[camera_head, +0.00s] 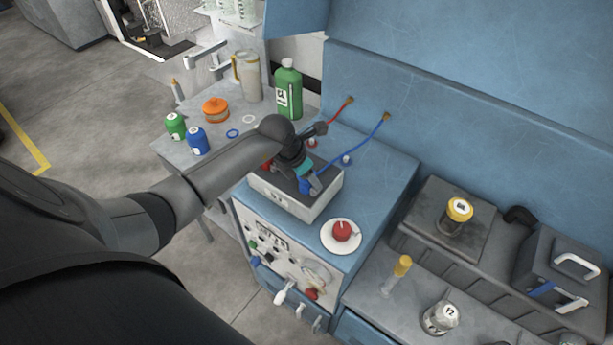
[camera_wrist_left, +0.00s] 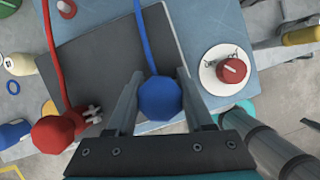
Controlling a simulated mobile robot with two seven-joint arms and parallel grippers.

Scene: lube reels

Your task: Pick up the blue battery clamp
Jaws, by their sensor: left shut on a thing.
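The blue battery clamp (camera_wrist_left: 160,98) is on the end of a blue cable in the left wrist view. In the head view a blue part of it (camera_head: 304,187) shows over the dark top of the battery box (camera_head: 312,209). My left gripper (camera_head: 311,183) reaches in from the left over the box. Its two fingers (camera_wrist_left: 160,105) stand on either side of the blue clamp and are shut on it. Whether the clamp touches the box cannot be told. The red clamp (camera_wrist_left: 53,134) lies to its left on a red cable. My right gripper is not in view.
The blue cable (camera_head: 365,141) runs up to the blue wall panel. A white dish with a red knob (camera_head: 342,230) sits right of the box. Green (camera_head: 288,90) and other bottles and jars crowd the left table.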

